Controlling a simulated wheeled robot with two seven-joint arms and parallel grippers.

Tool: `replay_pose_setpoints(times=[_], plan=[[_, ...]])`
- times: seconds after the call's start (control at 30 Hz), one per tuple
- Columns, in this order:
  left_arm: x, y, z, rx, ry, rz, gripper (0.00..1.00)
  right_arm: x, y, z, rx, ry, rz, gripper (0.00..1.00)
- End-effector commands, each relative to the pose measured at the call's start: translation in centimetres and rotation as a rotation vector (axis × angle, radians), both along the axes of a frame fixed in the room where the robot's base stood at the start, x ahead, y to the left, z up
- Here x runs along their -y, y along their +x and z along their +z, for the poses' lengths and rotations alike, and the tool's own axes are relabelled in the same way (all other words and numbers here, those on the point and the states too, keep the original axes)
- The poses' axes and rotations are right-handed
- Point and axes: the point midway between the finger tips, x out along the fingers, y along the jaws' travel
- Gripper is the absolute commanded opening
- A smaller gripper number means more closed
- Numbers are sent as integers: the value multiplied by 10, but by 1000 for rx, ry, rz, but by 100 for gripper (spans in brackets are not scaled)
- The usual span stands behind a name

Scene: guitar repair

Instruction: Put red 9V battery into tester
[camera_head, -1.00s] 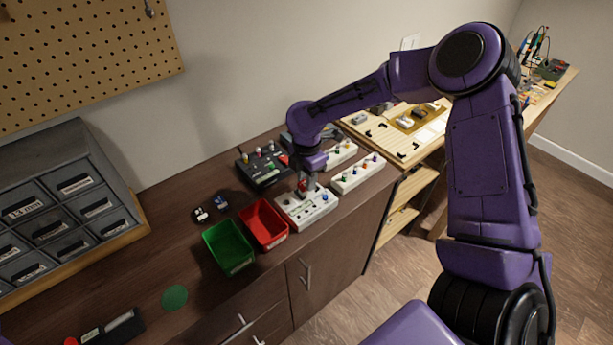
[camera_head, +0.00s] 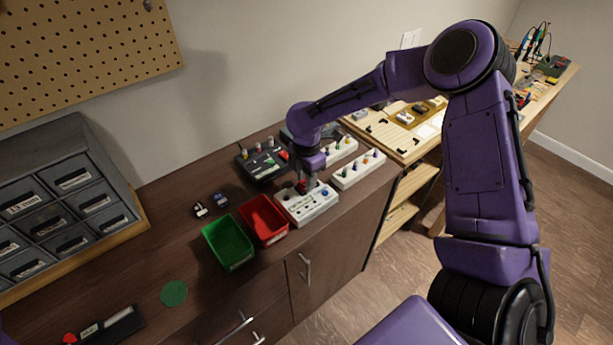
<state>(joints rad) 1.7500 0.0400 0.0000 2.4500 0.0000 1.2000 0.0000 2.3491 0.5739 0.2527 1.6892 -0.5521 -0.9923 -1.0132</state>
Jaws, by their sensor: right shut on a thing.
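My right gripper (camera_head: 304,184) points down over the white tester (camera_head: 316,208), at its back left part. It is shut on a small red thing, most likely the red 9V battery (camera_head: 302,186), which is mostly hidden by the fingers. The battery is low at the tester's top; I cannot tell whether it sits in the slot. The tester has a blue knob on its right side. My left gripper is not in view.
A red bin (camera_head: 264,220) and a green bin (camera_head: 228,242) stand left of the tester. A black pedal-like box (camera_head: 262,163) is behind it, and white strips with coloured knobs (camera_head: 358,169) are to its right. Two small dark items (camera_head: 208,205) lie behind the bins. A green disc (camera_head: 174,293) marks the front left.

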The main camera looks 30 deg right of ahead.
Motion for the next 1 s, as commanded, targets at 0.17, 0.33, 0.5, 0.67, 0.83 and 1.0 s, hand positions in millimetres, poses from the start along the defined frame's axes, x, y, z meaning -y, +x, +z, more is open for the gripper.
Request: replay_pose_setpoints(times=[0.17, 0.33, 0.5, 0.67, 0.83, 1.0], plan=[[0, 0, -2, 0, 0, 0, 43, 0, 0, -5, -1, -1, 0, 3], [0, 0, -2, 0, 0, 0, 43, 0, 0, -5, 0, -1, 0, 3], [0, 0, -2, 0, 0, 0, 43, 0, 0, -5, 0, -1, 0, 47], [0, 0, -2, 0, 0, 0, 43, 0, -1, -6, -2, -1, 0, 57], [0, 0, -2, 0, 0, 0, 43, 1, -1, -6, -3, -1, 0, 57], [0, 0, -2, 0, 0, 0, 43, 1, -2, -7, -5, 0, 0, 59]])
